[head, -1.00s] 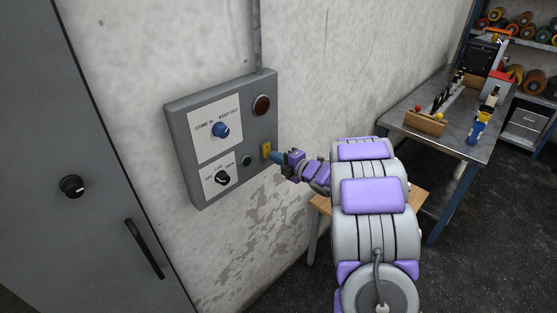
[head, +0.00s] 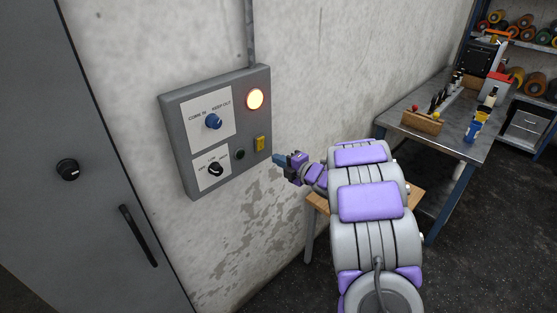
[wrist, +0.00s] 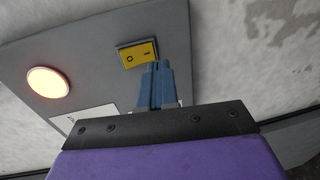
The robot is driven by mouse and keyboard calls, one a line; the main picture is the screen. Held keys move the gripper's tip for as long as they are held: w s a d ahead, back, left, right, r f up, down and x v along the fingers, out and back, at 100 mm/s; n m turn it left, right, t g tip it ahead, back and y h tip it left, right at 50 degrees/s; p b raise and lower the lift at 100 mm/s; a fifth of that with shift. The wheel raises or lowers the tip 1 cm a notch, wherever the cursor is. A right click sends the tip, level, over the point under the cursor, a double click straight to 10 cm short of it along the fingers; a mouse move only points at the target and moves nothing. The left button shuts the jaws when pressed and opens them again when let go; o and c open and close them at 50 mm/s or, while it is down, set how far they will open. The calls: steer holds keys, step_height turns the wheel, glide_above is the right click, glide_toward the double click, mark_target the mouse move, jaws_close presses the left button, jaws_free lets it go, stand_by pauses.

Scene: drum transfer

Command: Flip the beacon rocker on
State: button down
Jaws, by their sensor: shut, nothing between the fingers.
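The grey control panel (head: 183,141) hangs on the wall. Its yellow rocker (head: 260,143) sits at the lower right, below the round beacon lamp (head: 256,99). The lamp glows bright. In the wrist view the yellow rocker (wrist: 139,53) shows its O and I marks, and the lit lamp (wrist: 48,85) is to its left. My gripper (head: 276,158) is shut and empty, just right of the rocker and apart from it in the head view. In the wrist view its blue fingers (wrist: 155,68) point toward the rocker and lie close below it.
The panel also has a blue knob (head: 213,121), a black knob (head: 215,169) and a small dark button (head: 239,153). A grey door (head: 40,180) with a black handle is at left. A workbench (head: 440,135) with tools stands at right.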

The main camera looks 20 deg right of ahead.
steer(key=shift+s+d+f+p, duration=0.6)
steer(key=shift+s+d, duration=0.4)
steer(key=shift+s, duration=2.9)
steer(key=d+r+m+g+h, duration=0.3)
steer(key=d+r+m+h, duration=0.2)
steer(key=m+h, duration=0.25)
steer(key=s+a+r+m+g+h, duration=0.1)
steer(key=s+m+g+h, duration=0.1)
steer(key=s+m, duration=0.15)
steer(key=s+a+r+m+g+h, duration=0.2)
steer(key=s+m, duration=0.1)
steer(key=s, duration=0.2)
steer(key=s+a+m+g+y, duration=0.2)
steer(key=s+a, duration=0.5)
steer(key=s, duration=0.4)
steer(key=s+a+f+m+g+y, duration=0.1)
steer(key=s+a+m+g+y, duration=0.1)
steer(key=s+a, duration=0.6)
steer(key=s+a+f+m+g+y, duration=0.1)
steer(key=s+a+m+g, duration=0.3)
steer(key=s, duration=0.9)
steer(key=a+g+y, duration=0.1)
steer(key=a+g, duration=0.1)
steer(key=a, duration=0.2)
steer(key=shift+s, duration=0.4)
